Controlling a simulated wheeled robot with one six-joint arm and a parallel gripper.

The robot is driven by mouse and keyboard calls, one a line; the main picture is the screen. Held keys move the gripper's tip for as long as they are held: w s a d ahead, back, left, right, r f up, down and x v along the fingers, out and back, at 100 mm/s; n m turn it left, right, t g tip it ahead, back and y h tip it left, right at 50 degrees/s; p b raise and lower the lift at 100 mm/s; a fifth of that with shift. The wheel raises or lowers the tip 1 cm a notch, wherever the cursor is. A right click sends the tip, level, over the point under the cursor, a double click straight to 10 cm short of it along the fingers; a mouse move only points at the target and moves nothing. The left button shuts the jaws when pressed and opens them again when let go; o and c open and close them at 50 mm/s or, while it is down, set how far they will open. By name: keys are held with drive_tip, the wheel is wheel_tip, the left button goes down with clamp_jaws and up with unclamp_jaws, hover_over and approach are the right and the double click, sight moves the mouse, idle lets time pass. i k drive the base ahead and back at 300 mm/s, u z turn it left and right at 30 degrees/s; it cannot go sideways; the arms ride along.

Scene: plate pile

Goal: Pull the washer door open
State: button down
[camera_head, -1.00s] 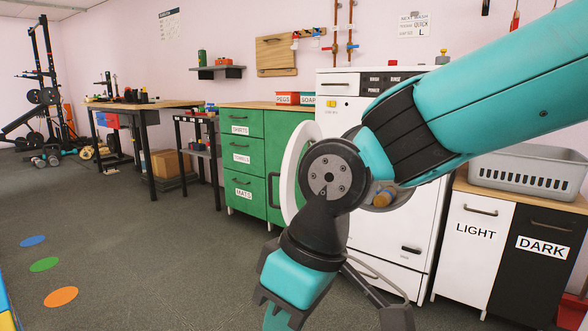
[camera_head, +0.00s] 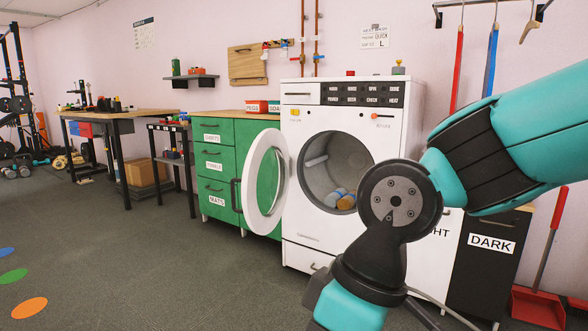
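The white washer (camera_head: 300,225) stands against the wall with its round opening uncovered. Its white ring-shaped door (camera_head: 250,185) stands wide open, swung out to the left of the opening. Coloured items (camera_head: 345,202) lie inside the drum (camera_head: 322,185). My gripper (camera_head: 365,312) points down at the bottom of the picture, in front of the washer's lower right and apart from the door. Its fingertips are cut off by the lower edge, so I cannot tell how far open it is. My arm hides the washer's lower right.
A green drawer cabinet (camera_head: 214,185) stands left of the washer, behind the open door. A black DARK cabinet (camera_head: 488,265) and a partly hidden white one stand at the right, near a red dustpan (camera_head: 538,305).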

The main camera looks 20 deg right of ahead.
sight(259, 224)
drive_tip(key=z, duration=0.3)
drive_tip(key=i, duration=1.35)
drive_tip(key=u, duration=0.75)
